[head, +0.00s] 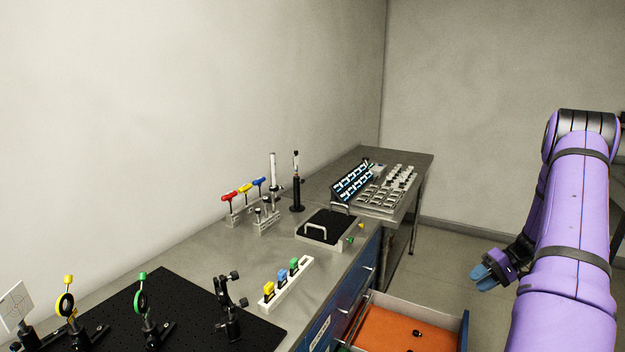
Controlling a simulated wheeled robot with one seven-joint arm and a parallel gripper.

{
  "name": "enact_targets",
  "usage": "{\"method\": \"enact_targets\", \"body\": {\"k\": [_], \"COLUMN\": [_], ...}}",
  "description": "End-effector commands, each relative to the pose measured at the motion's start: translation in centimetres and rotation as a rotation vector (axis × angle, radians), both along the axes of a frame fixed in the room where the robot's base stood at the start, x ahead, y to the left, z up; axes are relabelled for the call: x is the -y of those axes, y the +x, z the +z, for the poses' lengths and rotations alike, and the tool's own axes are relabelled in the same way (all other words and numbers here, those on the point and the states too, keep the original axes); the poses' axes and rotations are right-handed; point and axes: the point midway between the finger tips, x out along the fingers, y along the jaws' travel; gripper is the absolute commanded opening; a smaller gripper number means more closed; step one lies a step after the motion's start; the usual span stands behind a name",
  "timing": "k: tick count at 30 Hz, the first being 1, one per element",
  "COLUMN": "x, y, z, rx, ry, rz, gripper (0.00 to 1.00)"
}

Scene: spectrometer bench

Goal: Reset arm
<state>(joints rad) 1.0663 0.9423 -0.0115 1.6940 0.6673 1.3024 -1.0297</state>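My gripper (484,277) is at the right of the head view, at the end of my purple arm. Its blue fingertips point left and down, and it is held over the floor, to the right of the bench and apart from everything. The fingers are small and overlap in this view, so I cannot tell whether they are open or shut. I see nothing clearly held. Part of the wrist is hidden behind my arm.
An open drawer (461,325) with an orange bottom juts out below my gripper, with small dark parts inside. The bench carries a black breadboard (190,312) with optics, a white rack (303,268) of coloured pieces, a black-topped tray (330,225) and hex drivers (245,190). A side table (425,160) stands behind.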

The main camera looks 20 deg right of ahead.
Motion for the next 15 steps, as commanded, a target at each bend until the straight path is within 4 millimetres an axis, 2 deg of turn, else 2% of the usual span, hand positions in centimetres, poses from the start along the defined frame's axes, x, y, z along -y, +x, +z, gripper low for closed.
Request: {"method": "enact_targets", "body": {"k": [1, 6, 15], "x": [-0.9, -4.1, -11.0], "y": [0.9, 3.1, 5.5], "z": [1.9, 7.2, 15.7], "rx": [-0.009, -0.052, -0.101], "ry": [-0.026, -0.106, -0.259], "rz": [0.025, 0.086, 0.178], "gripper": [0.36, 0.36, 0.36]}}
